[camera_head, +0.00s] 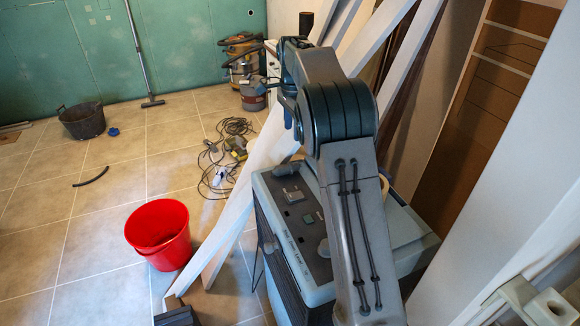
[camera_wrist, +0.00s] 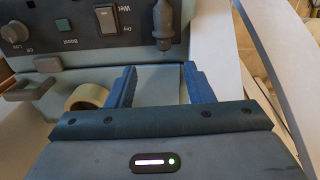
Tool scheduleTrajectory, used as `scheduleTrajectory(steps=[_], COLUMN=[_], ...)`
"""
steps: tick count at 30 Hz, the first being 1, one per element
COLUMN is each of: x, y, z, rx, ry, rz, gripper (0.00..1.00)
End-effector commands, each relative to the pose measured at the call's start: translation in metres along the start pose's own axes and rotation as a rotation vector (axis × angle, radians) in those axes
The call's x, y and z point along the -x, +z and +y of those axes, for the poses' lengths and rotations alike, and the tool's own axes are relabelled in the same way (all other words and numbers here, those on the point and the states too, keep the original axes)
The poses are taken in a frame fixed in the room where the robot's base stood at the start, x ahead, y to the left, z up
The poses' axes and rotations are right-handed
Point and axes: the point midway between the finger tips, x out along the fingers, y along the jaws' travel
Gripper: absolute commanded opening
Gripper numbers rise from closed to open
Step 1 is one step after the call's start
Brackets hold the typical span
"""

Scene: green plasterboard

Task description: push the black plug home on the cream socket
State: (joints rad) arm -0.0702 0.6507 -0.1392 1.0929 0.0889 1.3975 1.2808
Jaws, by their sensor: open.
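My gripper (camera_wrist: 158,72) is open and empty in the wrist view, its two blue fingers spread over the pale blue top of a grey machine. A dark, upright plug-like piece (camera_wrist: 163,25) with a narrow lower tip is on the machine's dark panel, beyond the fingers and apart from them. I take it for the black plug, but cannot tell how far in it sits. No cream socket face shows clearly there; the plug may cover it. In the head view my arm reaches over the machine and hides part of its panel.
The machine (camera_head: 322,292) has a knob (camera_wrist: 14,32), a green button (camera_wrist: 64,25) and a switch (camera_wrist: 106,18). A tape roll (camera_wrist: 72,102) lies left of the fingers. White boards (camera_head: 262,160) lean close by. A red bucket (camera_head: 160,232) stands on the open tiled floor.

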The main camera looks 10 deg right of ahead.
Motion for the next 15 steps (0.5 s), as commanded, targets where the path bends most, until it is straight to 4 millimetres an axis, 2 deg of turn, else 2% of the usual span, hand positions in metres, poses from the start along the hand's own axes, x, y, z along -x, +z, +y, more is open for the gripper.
scheduleTrajectory(steps=[5, 15], x=[-0.014, -0.075], y=[-0.001, -0.001], z=[-0.009, -0.008], rx=[-0.039, -0.039], ry=[0.010, 0.011], rz=[0.001, 0.001], gripper=[0.47, 0.47])
